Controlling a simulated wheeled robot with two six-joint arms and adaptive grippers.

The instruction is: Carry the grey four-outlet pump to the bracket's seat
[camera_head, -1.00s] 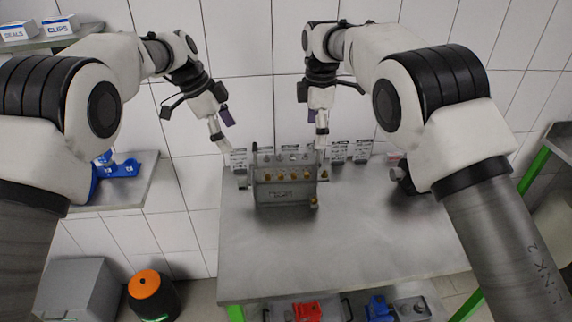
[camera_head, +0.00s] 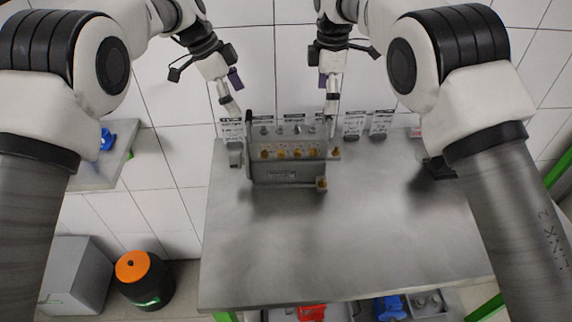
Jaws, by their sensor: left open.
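The grey four-outlet pump (camera_head: 286,174) is a box with a row of brass outlets along its upper front and another brass fitting at its lower right. It is upright near the table's back edge. My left gripper (camera_head: 236,112) is open at the pump's upper left, with a small gap in the picture. My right gripper (camera_head: 332,110) is at the pump's upper right; its fingers are too small to read, and contact with the pump cannot be told. A dark fixture (camera_head: 436,170) at the table's right is partly hidden by my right arm; I cannot tell whether it is the bracket.
The metal table (camera_head: 330,245) is clear in front of the pump. Labelled cards (camera_head: 380,122) stand along its back edge by the tiled wall. Red (camera_head: 311,312) and blue (camera_head: 391,307) parts sit below the front edge. An orange-topped bin (camera_head: 133,266) stands at left.

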